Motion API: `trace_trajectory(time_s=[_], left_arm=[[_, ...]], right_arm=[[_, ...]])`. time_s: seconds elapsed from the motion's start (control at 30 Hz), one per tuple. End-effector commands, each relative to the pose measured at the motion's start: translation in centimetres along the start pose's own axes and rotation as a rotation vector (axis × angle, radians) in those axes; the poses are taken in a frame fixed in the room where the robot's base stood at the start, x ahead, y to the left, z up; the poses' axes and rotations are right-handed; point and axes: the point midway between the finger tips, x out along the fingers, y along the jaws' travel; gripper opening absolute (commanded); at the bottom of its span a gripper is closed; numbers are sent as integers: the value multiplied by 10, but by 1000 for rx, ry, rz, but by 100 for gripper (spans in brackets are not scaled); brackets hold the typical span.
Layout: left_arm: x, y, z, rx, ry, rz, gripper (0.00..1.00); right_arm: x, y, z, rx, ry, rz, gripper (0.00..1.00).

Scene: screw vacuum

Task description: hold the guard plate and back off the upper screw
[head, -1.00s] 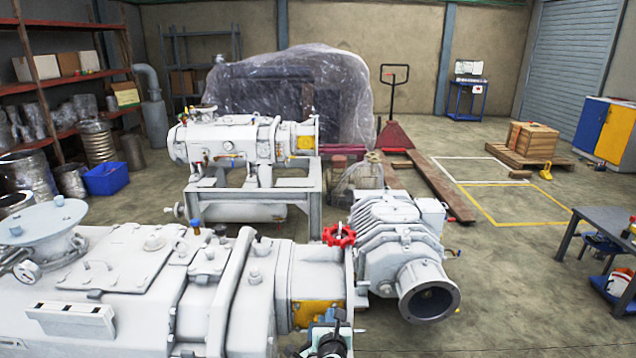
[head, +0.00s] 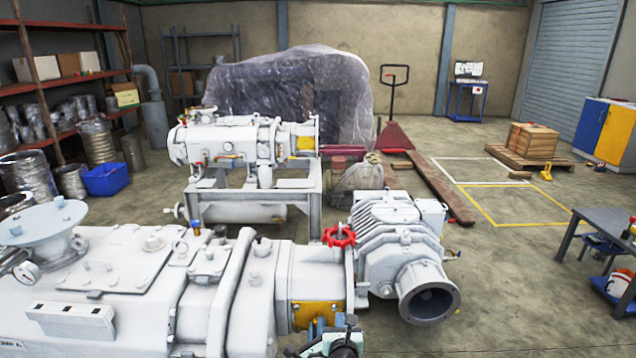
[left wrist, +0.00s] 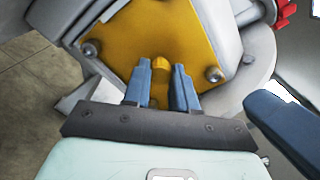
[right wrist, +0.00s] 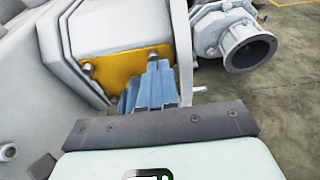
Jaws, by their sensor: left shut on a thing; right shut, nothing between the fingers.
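The yellow guard plate (head: 315,314) is on the end of the near white pump, and it also shows in the left wrist view (left wrist: 150,35). My left gripper (left wrist: 162,68) is shut on the small yellow tab in the plate's middle. One screw (left wrist: 214,74) sits at the plate's right corner and another (left wrist: 89,49) at its left. In the right wrist view, my right gripper (right wrist: 158,66) is shut and empty. Its tips are just below the plate's right-hand screw (right wrist: 153,57); I cannot tell whether they touch. The plate's lower part is hidden behind blue fingers there.
A red handwheel (head: 339,237) stands above and right of the plate. A ribbed white machine with an open round flange (head: 429,303) is close on the right. Open floor (head: 510,290) lies beyond it.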

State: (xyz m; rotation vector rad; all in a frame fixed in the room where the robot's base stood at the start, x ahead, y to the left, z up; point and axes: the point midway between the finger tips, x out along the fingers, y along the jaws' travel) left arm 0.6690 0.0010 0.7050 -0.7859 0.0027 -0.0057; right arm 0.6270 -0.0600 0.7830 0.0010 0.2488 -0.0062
Motion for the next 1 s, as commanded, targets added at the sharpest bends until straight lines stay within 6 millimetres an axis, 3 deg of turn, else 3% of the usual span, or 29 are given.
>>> trace_trajectory(time_s=[0.2,0.4,1.0], left_arm=[[0,1,-1,1,2,2,0],[0,1,0,1,1,2,0],[0,1,0,0,1,2,0]], right_arm=[[28,1,7,1,-1,-1,0],[44,1,11,0,0,0,0],[49,1,12,-1,1,2,0]])
